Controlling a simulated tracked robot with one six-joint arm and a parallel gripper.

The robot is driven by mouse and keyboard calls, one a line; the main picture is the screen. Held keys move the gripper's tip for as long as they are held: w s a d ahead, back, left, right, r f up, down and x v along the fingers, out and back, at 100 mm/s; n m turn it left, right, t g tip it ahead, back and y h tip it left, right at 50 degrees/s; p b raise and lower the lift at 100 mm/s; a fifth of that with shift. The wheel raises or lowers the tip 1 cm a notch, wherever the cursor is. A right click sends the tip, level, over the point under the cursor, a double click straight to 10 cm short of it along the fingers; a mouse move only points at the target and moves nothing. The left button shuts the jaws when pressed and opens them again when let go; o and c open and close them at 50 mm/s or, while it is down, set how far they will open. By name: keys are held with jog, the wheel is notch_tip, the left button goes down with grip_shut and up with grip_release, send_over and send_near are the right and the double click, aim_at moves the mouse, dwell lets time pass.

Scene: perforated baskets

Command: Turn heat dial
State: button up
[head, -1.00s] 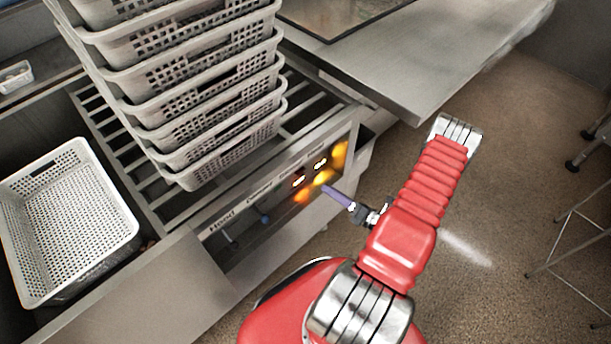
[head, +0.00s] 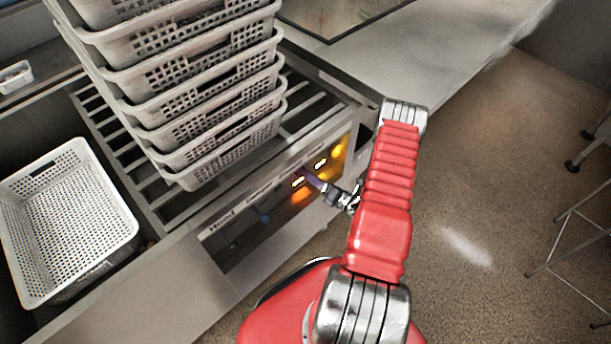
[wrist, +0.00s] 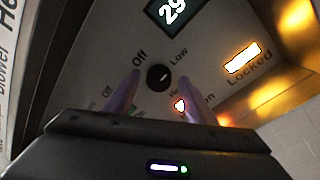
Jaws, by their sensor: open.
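The heat dial (wrist: 159,77) is a small round black knob with a light pointer mark on a grey panel. It shows in the upper middle of the wrist view, with "Off" printed to its upper left and "Low" to its upper right. My gripper (wrist: 157,88) is open. Its two purple fingers point at the panel, one on either side of the dial in the picture. I cannot tell whether they touch it. In the head view my gripper (head: 312,182) is at the lit control panel, and the dial itself cannot be made out.
A display (wrist: 174,9) reading "29" sits above the dial. A lit "Locked" label (wrist: 243,60) is to the right. In the head view, stacked white baskets (head: 215,130) stand on a slatted rack, another basket (head: 118,245) is at left, and a grey counter (head: 420,60) is behind my arm.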

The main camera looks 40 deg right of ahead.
jog(key=shift+w, duration=0.25)
jog(key=shift+c, duration=0.4)
jog(key=c, duration=0.9)
jog(key=shift+a, duration=0.55)
jog(key=shift+c, duration=0.3)
jog(key=shift+d, duration=0.55)
